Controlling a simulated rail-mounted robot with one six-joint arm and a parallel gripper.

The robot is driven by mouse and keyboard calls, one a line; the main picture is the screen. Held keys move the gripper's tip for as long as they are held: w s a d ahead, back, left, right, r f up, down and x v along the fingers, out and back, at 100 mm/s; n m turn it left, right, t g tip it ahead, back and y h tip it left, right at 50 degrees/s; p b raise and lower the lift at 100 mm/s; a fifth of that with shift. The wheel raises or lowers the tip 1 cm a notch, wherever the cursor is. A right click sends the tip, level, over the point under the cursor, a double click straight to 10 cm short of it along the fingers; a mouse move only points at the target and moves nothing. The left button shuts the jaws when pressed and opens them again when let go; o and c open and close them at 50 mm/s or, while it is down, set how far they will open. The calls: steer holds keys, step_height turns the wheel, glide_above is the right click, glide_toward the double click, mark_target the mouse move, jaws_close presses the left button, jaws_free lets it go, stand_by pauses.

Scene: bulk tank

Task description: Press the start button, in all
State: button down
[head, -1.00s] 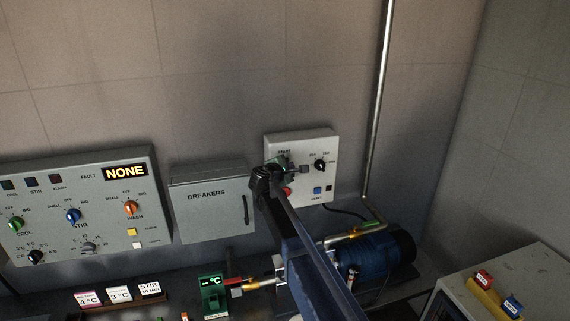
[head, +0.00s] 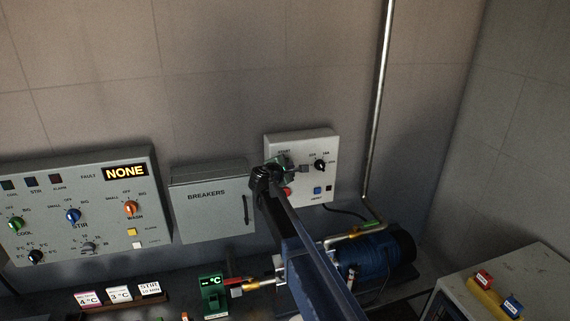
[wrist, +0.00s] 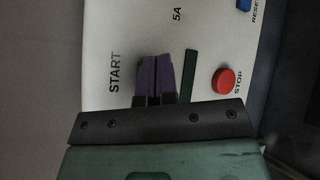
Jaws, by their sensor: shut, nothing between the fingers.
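The start panel (head: 311,147) is a pale box on the back wall, with a START label at its upper left. In the wrist view the same panel (wrist: 120,25) fills the upper middle, and the START label (wrist: 114,72) is left of my fingers. My gripper (wrist: 154,58) is shut and empty, its fingertips over the panel between START and a dark green strip (wrist: 190,72). The start button itself is not visible; my fingers may cover it. I cannot tell whether they touch the panel. In the head view my gripper (head: 275,168) covers the panel's left side.
The red STOP button (wrist: 224,80) is right of my fingers in the wrist view. A blue reset button (head: 318,190) and black knob (head: 320,165) sit on the panel's right side. The breakers box (head: 212,210) is to the left; a blue motor (head: 370,255) is below.

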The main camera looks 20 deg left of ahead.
steer(key=shift+w+a, duration=0.2)
steer(key=shift+w, duration=0.1)
steer(key=shift+w+a, duration=0.25)
steer(key=shift+w, duration=0.05)
stand_by(0.7)
steer(key=shift+s+d, duration=0.5)
steer(key=shift+s, duration=0.15)
steer(key=s+d, duration=0.1)
steer(key=s, duration=0.1)
steer(key=s+d, duration=0.2)
stand_by(0.6)
stand_by(0.5)
